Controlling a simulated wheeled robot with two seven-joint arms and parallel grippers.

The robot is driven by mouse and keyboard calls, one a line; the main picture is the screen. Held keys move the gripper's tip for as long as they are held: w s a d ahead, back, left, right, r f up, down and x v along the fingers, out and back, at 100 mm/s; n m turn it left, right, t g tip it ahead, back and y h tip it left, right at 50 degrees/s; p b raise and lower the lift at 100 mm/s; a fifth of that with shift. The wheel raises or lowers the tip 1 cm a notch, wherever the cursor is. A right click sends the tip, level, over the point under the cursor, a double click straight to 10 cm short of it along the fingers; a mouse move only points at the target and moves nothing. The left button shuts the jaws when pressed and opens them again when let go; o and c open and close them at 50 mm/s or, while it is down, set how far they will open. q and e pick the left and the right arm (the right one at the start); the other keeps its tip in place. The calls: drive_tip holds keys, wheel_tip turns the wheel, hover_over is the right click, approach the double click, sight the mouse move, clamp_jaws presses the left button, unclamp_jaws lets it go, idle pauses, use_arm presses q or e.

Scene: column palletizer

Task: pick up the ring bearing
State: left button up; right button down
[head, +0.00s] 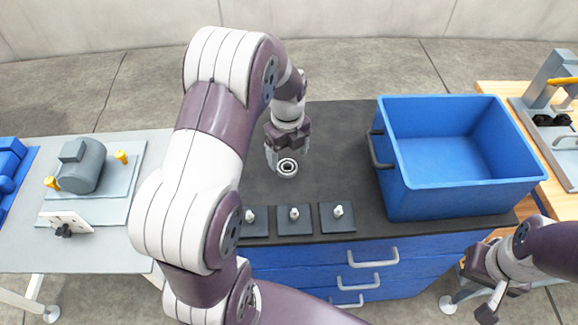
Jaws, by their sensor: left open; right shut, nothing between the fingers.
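The ring bearing (287,168) is a small metal ring with a dark centre, lying on the dark top of the blue drawer bench (340,175). My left gripper (287,160) is open and points down right at the bearing, with its fingers beside it. I cannot tell whether the fingers touch it. My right gripper (490,300) is shut and empty, low at the right in front of the bench.
A large empty blue bin (462,187) stands on the bench's right. Several dark plates with pegs, one of them here (337,217), line the front edge. A grey table (110,235) with a motor (82,166) is at left, a wooden table (560,203) at right.

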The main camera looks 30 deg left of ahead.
sight(289, 164)
use_arm(q)
wheel_tip(289, 164, down, 4)
drive_tip(key=shift+s, duration=0.15)
drive_tip(key=shift+d+f, duration=0.1)
drive_tip(key=shift+d, duration=0.05)
drive_tip(key=c, duration=1.2)
